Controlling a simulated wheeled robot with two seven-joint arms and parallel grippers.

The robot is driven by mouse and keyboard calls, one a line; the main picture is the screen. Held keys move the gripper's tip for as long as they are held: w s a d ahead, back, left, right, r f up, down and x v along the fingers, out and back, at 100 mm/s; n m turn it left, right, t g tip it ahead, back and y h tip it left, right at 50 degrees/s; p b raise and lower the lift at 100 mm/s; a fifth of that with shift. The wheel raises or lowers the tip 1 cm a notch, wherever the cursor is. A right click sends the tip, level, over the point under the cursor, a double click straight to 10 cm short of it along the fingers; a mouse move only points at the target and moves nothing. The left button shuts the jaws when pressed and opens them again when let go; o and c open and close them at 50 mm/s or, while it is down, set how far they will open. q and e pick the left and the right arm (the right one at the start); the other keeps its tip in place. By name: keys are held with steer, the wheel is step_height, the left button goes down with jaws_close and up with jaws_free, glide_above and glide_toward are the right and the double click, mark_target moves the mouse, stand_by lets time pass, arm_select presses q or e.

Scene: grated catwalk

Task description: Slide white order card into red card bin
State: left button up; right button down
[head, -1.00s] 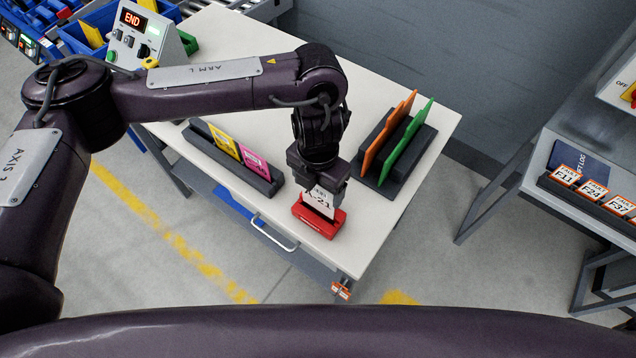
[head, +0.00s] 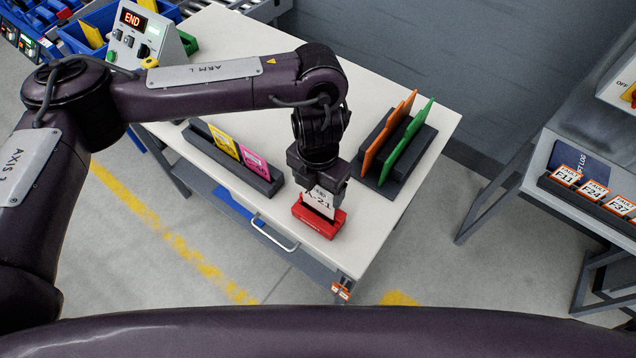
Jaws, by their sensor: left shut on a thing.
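The white order card (head: 320,203) stands upright with dark print, partly covered by the gripper above it. My left gripper (head: 319,184) points down and is shut on the card's upper part. The red card bin (head: 321,226) sits near the front corner of the pale table (head: 392,236). The card's lower edge is hidden behind the bin's front wall, so the card appears to be at the bin's opening. I cannot tell how deep it reaches. My right gripper does not show.
A dark rack (head: 262,184) with yellow and pink cards stands left of the bin. Another dark holder (head: 412,166) with orange and green panels stands behind right. A control box (head: 140,36) reading END is at the back left. Bare table lies right of the bin.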

arm_select(q)
steer(key=shift+f+b, duration=1.75)
steer(key=shift+f, duration=0.2)
steer(key=o, duration=1.3)
steer(key=shift+c, duration=0.2)
steer(key=shift+r, duration=0.1)
steer(key=shift+r+p, duration=3.45)
steer(key=shift+r, duration=0.5)
